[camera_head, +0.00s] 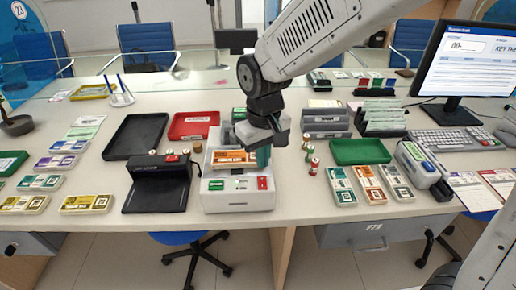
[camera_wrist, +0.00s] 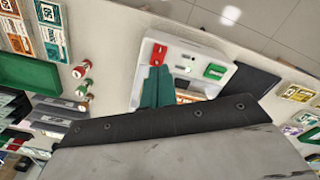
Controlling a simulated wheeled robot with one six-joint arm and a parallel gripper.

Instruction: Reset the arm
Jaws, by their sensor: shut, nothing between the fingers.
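My arm reaches in from the upper right in the head view, and my gripper (camera_head: 262,157) hangs over the white counting machine (camera_head: 238,200) in the middle of the counter. In the wrist view the green fingers of my gripper (camera_wrist: 157,88) are together with nothing between them, over the machine's white body (camera_wrist: 218,60). An orange banknote bundle (camera_head: 233,157) sits in the machine, just left of the fingers. The wrist view shows only part of it, behind the fingers. I cannot tell whether the fingers touch the machine.
A black device (camera_head: 158,190) stands left of the machine. Black (camera_head: 136,135) and red (camera_head: 192,126) trays lie behind. Small rolls (camera_head: 313,166) stand to the right, near a green tray (camera_head: 360,151) and banknote bundles (camera_head: 369,184). A monitor (camera_head: 468,62) stands far right.

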